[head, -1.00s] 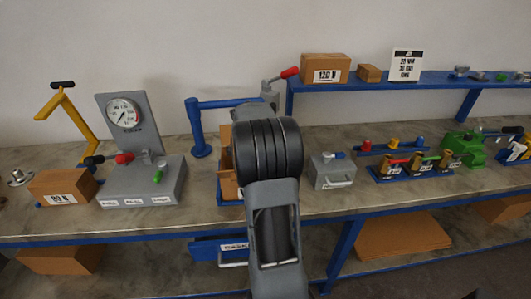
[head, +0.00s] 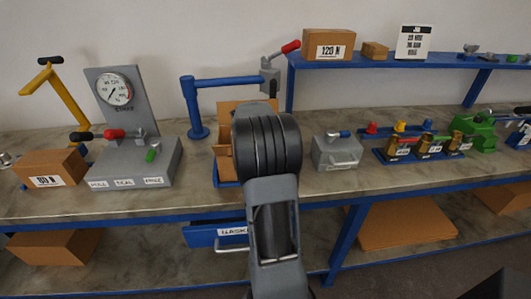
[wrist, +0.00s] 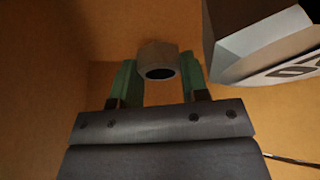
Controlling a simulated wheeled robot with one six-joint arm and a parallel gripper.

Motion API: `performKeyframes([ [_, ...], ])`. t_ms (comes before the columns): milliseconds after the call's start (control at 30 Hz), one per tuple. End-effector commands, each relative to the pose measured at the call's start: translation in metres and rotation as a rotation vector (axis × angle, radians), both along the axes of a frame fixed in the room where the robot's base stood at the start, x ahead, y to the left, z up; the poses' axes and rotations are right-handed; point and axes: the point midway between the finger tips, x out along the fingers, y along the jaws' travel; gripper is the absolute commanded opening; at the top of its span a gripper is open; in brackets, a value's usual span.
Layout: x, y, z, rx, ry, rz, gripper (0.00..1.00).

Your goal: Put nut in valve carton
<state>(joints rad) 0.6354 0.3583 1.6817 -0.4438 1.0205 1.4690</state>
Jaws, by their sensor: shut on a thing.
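In the wrist view my gripper (wrist: 159,82) has its green fingers on either side of a pale tan, ring-shaped nut (wrist: 153,53) and is shut on it. The nut's dark hole faces the camera. Brown cardboard walls (wrist: 45,70) surround the gripper and the nut, so they appear to be inside or just over a carton. In the head view an open cardboard carton (head: 223,130) stands on the bench, largely hidden behind my arm. My gripper and the nut are hidden there too. Whether the nut touches the carton cannot be told.
A grey block with a pale labelled face (wrist: 265,50) is close on the right in the wrist view. On the bench, a gauge stand (head: 125,150) is left of the carton and a grey case (head: 337,151) right. A blue post (head: 193,105) stands behind.

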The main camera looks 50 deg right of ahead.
Motion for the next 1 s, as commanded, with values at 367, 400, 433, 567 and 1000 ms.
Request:
performKeyframes([
  [367, 0.0001, -0.0001, -0.0014, 0.0, -0.001, 0.0, 0.15],
  [400, 0.0002, -0.0001, -0.0015, 0.0, -0.001, 0.0, 0.15],
  [433, 0.0001, -0.0002, -0.0016, 0.0, -0.001, 0.0, 0.15],
  [567, 0.0002, -0.0001, -0.0028, 0.0, -0.001, 0.0, 0.15],
  [1000, 0.0001, -0.0001, -0.0113, 0.0, -0.001, 0.0, 0.15],
])
